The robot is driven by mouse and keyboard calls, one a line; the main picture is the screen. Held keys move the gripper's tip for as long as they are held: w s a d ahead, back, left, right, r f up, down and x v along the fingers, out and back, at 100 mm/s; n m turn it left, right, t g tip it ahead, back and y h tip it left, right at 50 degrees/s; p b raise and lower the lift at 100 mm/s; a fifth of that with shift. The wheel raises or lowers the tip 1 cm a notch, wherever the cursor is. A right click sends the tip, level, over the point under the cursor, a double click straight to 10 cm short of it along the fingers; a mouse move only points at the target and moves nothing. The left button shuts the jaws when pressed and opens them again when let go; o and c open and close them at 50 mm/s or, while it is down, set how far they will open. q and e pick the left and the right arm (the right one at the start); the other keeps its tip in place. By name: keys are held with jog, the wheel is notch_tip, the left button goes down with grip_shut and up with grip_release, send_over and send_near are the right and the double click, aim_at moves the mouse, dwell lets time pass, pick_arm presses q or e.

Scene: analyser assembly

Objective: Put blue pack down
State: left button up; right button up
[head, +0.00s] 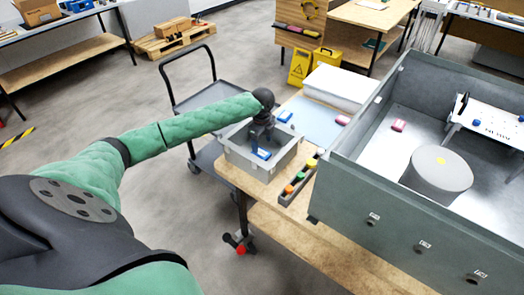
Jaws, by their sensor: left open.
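My left gripper (262,143) points down into a grey open bin (241,162) on the wooden table. It is open. A blue pack (264,154) with a white part lies low in the bin, just below the fingertips; I cannot tell whether they touch it. A second blue pack (285,116) lies on the light blue mat (311,122) behind the bin, right of my gripper. My right gripper is out of view.
A pink pack (343,119) lies at the mat's right side. A narrow rack of coloured items (299,177) stands right of the bin. The large grey analyser casing (385,215) walls off the right, holding another pink pack (398,125) and a round drum (437,176).

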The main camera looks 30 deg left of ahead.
aim_at(262, 152)
pick_arm(q)
notch_tip(262, 152, up, 7)
jog(key=b, duration=0.1)
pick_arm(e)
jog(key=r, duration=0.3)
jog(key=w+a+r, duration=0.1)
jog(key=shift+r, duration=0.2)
pick_arm(q)
jog(key=shift+r, duration=0.2)
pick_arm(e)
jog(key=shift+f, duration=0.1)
